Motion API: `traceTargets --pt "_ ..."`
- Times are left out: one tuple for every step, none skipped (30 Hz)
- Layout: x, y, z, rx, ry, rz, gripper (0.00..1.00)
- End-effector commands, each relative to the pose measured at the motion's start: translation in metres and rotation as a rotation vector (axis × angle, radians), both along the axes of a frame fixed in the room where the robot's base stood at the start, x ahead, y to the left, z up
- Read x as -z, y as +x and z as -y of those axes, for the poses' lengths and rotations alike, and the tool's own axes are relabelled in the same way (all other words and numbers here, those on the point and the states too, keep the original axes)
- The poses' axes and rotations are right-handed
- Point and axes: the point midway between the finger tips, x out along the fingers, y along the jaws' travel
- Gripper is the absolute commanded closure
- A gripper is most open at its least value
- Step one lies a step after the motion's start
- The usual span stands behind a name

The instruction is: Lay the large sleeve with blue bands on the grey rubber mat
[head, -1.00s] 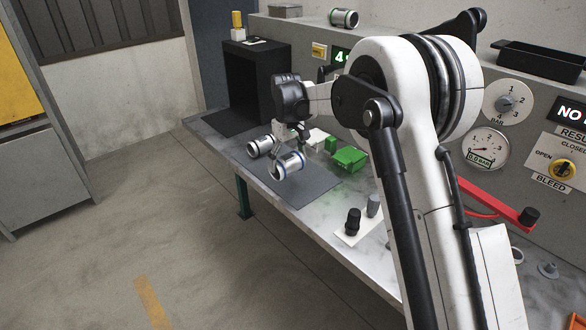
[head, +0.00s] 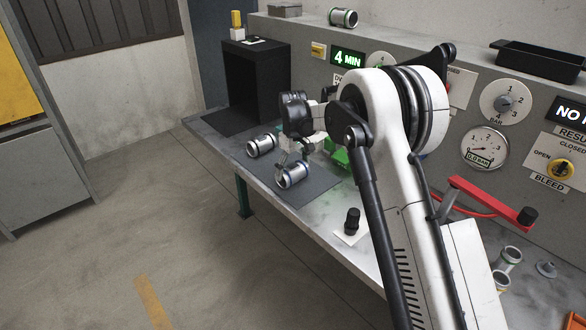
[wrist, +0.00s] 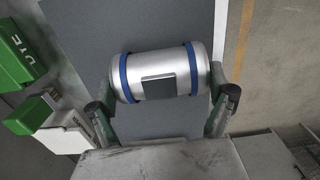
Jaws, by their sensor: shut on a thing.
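The large sleeve with blue bands (head: 292,175) is a silver cylinder. In the wrist view the sleeve (wrist: 157,75) lies across the picture between my two fingers, with a dark rectangular patch on its side. My gripper (head: 291,168) is shut on it, one finger at each end in the wrist view (wrist: 160,82). The grey rubber mat (head: 318,182) lies on the bench under the sleeve, and the mat (wrist: 150,25) fills the middle of the wrist view. I cannot tell whether the sleeve touches the mat.
Another silver sleeve (head: 262,145) lies to the left of the held one. A black open box (head: 256,85) stands behind. The bench's front edge (head: 305,226) is near the mat.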

Motion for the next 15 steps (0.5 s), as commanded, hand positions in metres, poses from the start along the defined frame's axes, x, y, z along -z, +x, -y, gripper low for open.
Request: traceTargets --pt "-0.0007 0.0000 0.0000 0.000 0.000 0.000 0.68" --pt "-0.0005 0.0000 0.0000 0.000 0.000 0.000 0.68" --pt "0.0002 0.0000 0.0000 0.000 0.000 0.000 0.68" --pt "0.0010 0.0000 0.0000 0.000 0.000 0.000 0.68" --pt "0.0020 0.0000 0.0000 0.000 0.000 0.000 0.68" --pt "0.0031 0.0000 0.0000 0.000 0.000 0.000 0.68" --pt "0.0030 0.0001 -0.0001 0.000 0.000 0.000 0.08" --pt "0.0027 0.0001 -0.0001 0.000 0.000 0.000 0.04" --pt "0.0025 0.0001 0.0000 0.000 0.000 0.000 0.00" --pt "0.0025 0.0001 0.0000 0.000 0.000 0.000 0.00" --pt "0.0024 0.0001 0.0001 0.000 0.000 0.000 0.00" --pt "0.0023 0.0000 0.0000 0.000 0.000 0.000 0.00" --pt "0.0023 0.0000 0.0000 0.000 0.000 0.000 0.00" --pt "0.0023 0.0000 0.0000 0.000 0.000 0.000 0.00" --pt "0.0022 0.0000 0.0000 0.000 0.000 0.000 0.00"
